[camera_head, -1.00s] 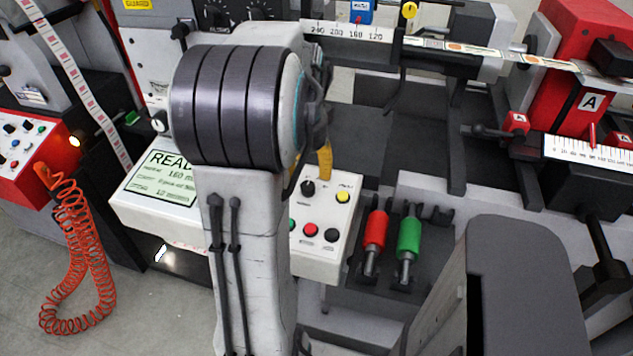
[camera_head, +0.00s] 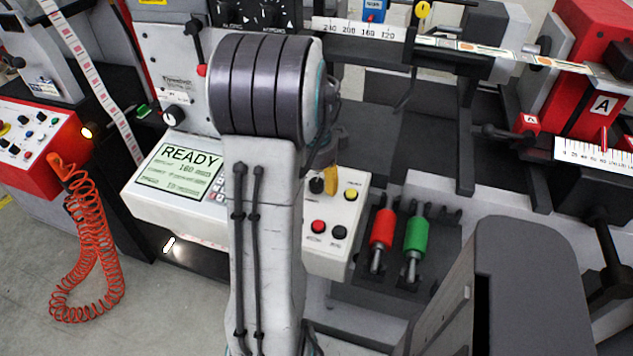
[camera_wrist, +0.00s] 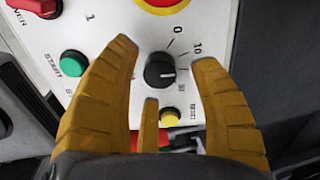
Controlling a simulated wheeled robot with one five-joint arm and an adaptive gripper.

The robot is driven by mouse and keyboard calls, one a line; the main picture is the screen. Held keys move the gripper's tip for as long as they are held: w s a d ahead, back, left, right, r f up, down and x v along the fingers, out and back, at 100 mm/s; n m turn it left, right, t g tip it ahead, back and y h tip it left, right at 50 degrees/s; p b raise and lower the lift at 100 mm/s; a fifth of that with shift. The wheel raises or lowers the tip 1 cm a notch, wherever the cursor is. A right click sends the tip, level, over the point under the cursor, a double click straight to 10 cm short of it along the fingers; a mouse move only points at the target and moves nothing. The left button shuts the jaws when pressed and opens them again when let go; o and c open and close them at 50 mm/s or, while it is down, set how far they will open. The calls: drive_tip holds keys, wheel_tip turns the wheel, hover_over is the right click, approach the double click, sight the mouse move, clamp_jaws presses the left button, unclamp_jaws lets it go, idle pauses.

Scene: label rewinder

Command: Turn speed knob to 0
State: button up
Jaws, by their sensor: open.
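The speed knob (camera_wrist: 160,71) is a small black round knob with a white pointer line, on a white panel with a dial scale showing 0 and 10. In the wrist view the line points right, below the 10 mark. My gripper (camera_wrist: 164,54) has its yellow fingers apart, one on each side of the knob, with a gap on both sides. Whether the fingertips are down at knob height is hard to tell. In the head view a black knob (camera_head: 317,186) shows on the control box, beside a yellow finger of my gripper (camera_head: 329,178); my arm hides much of the box.
A green START button (camera_wrist: 74,63) lies left of the left finger, a yellow button (camera_wrist: 170,118) below the knob, and a red button (camera_wrist: 162,3) above. Red (camera_head: 382,228) and green (camera_head: 416,235) handles stand right of the box. A READY screen (camera_head: 178,170) is left of my arm.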

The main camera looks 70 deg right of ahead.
drive_tip(key=shift+d+f, duration=0.1)
drive_tip(key=shift+f, duration=0.6)
clamp_jaws()
drive_tip(key=shift+f+b, duration=0.1)
drive_tip(key=shift+b, duration=0.2)
drive_tip(key=shift+n+b, duration=0.45)
drive_tip(key=shift+n, duration=0.25)
drive_tip(key=shift+n+b, duration=0.7)
drive_tip(key=shift+n, duration=0.5)
drive_tip(key=n, duration=0.3)
drive_tip(key=shift+n+b, duration=0.3)
drive_tip(key=shift+b, duration=0.1)
drive_tip(key=shift+n, duration=1.4)
